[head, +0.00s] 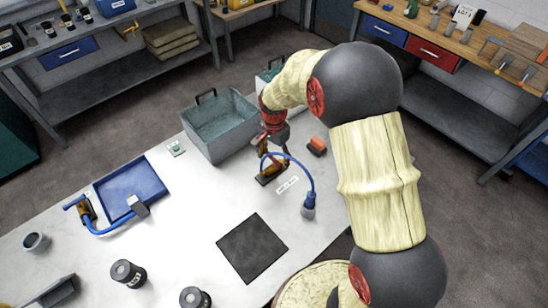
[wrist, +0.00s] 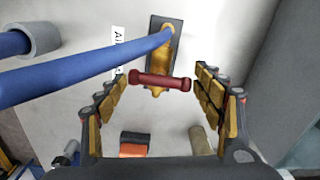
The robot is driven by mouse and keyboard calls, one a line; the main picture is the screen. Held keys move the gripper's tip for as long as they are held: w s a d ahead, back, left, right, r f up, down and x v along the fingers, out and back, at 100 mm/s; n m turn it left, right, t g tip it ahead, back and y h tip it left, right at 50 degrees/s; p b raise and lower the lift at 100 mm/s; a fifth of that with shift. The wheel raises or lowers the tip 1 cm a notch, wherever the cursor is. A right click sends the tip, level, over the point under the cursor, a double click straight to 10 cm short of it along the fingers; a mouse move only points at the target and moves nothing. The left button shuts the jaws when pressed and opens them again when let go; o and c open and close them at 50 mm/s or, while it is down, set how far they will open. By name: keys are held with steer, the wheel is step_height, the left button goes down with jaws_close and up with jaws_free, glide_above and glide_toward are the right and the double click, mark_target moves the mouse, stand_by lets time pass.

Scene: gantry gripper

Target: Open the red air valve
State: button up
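The air valve has a brass body (wrist: 156,45) on a dark base plate, with a red crossbar handle (wrist: 160,81) lying crosswise in the wrist view. My gripper (wrist: 163,76) is open, its two fingers on either side of the handle. The handle's ends come close to the fingertips; I cannot tell whether they touch. A blue hose (wrist: 85,68) runs from the valve to the left. In the head view the valve's base (head: 270,177) shows below my gripper (head: 268,148), and the red handle is not distinct there.
A grey metal bin (head: 218,128) stands close to the left of my gripper. An orange and black block (head: 316,146) lies to the right. The blue hose (head: 308,170) arcs to a connector. A black mat (head: 252,248) and blue tray (head: 131,190) lie on the white table.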

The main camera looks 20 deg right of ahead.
steer(key=shift+c, duration=1.2)
steer(key=c, duration=0.4)
steer(key=shift+n, duration=0.4)
steer(key=shift+c, duration=0.3)
steer(key=n+p, duration=0.1)
steer(key=n, duration=0.1)
steer(key=shift+n, duration=0.4)
steer(key=n+p, duration=0.1)
steer(key=n, duration=0.2)
steer(key=shift+n, duration=0.4)
steer(key=n, duration=0.5)
steer(key=shift+p, duration=0.4)
steer(key=n, duration=0.5)
steer(key=shift+p, duration=0.3)
steer(key=shift+n, duration=0.4)
